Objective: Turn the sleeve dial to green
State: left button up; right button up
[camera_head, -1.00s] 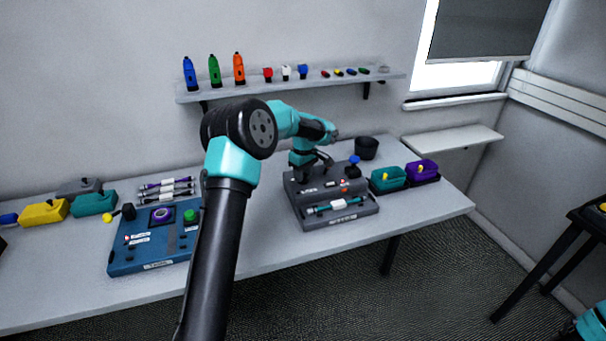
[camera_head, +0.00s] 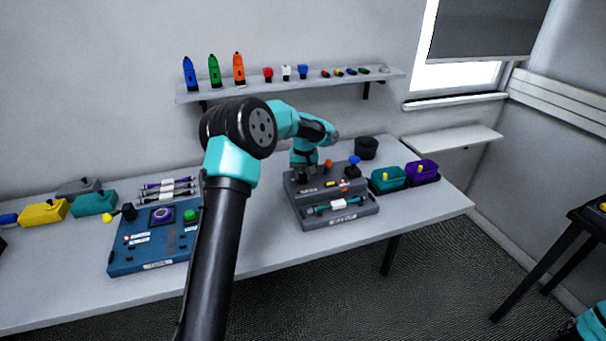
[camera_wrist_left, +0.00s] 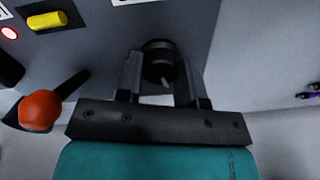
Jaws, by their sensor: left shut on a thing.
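The grey machine (camera_head: 335,222) stands on the right half of the table. In the left wrist view, a round black dial (camera_wrist_left: 158,52) with a pale pointer mark stands on its grey panel. My left gripper (camera_wrist_left: 159,80) has a finger on each side of this dial and is shut on it. In the head view the left gripper (camera_head: 302,175) is at the machine's back left corner, with the dial hidden there. I cannot make out a green mark by the dial. My right gripper is not in view.
An orange ball lever (camera_wrist_left: 40,110) is beside the gripper; a yellow button (camera_wrist_left: 47,19) is on the panel. A blue knob (camera_head: 354,160) rises at the machine's back right. A teal-and-white cable piece (camera_head: 338,204) lies in its front. Teal and purple bins (camera_head: 388,186) stand to the right.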

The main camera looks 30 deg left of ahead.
aim_at(303, 176)
pick_arm(q)
jog(key=m, duration=0.4)
jog(key=shift+m, duration=0.3)
jog(key=m, duration=0.3)
jog(key=shift+m, duration=0.4)
jog(key=m, duration=0.3)
jog(key=shift+m+t, duration=0.3)
jog(key=shift+m, duration=1.7)
jog(key=shift+r, duration=0.1)
jog(key=o, duration=0.9)
jog(key=r, duration=1.7)
jog(key=shift+s+d+r, duration=0.15)
jog(key=shift+s+d, duration=0.05)
jog(key=shift+s, duration=0.05)
